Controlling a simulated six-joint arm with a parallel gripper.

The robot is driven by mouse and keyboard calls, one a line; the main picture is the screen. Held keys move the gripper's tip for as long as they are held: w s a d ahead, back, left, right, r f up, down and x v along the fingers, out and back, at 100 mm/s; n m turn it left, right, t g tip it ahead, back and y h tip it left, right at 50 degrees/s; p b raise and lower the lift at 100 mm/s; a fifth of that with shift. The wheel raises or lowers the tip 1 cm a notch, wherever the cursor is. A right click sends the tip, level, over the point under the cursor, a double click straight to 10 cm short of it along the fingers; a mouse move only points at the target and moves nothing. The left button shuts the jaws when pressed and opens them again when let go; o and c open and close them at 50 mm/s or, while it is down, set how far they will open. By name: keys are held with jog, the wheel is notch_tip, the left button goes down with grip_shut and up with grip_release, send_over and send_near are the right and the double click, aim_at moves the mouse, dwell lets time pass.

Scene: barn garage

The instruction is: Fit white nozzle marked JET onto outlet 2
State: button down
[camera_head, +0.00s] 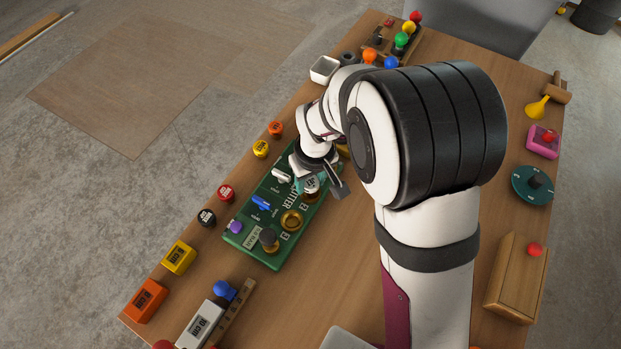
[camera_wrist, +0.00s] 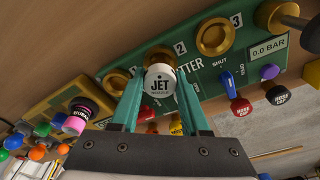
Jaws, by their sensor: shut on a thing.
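My gripper (camera_wrist: 160,100) is shut on the white nozzle (camera_wrist: 159,84), whose JET label faces the wrist camera. In the head view, my gripper (camera_head: 318,175) is over the far end of the green splitter panel (camera_head: 271,250). In the wrist view, a brass fitting (camera_wrist: 158,54) shows just beyond the nozzle; I cannot tell whether they touch. A printed 2 (camera_wrist: 180,47) lies between this fitting and an empty brass ring (camera_wrist: 214,36). I cannot tell which fitting it labels. A dark-topped fitting (camera_head: 268,239) stands at the panel's near end.
A white tray (camera_head: 324,69) and a rack of coloured knobs (camera_head: 388,52) are farther back.

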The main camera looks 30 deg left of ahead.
aim_at(313, 187)
jog(key=shift+f, duration=0.8)
jog(key=shift+r, duration=0.1)
jog(key=shift+r, duration=0.75)
jog(key=shift+f, duration=0.75)
dwell(0.4)
jog(key=c, duration=0.7)
grip_release()
jog(key=shift+s+d+r, duration=0.15)
jog(key=shift+d+r, duration=0.05)
jog(key=shift+r, duration=1.6)
jog(key=shift+s+d+r, duration=0.1)
jog(key=shift+d+r, duration=0.05)
jog(key=shift+r, duration=1.65)
jog(key=shift+s+d+r, duration=0.15)
jog(key=shift+d+r, duration=0.05)
jog(key=shift+r, duration=1.6)
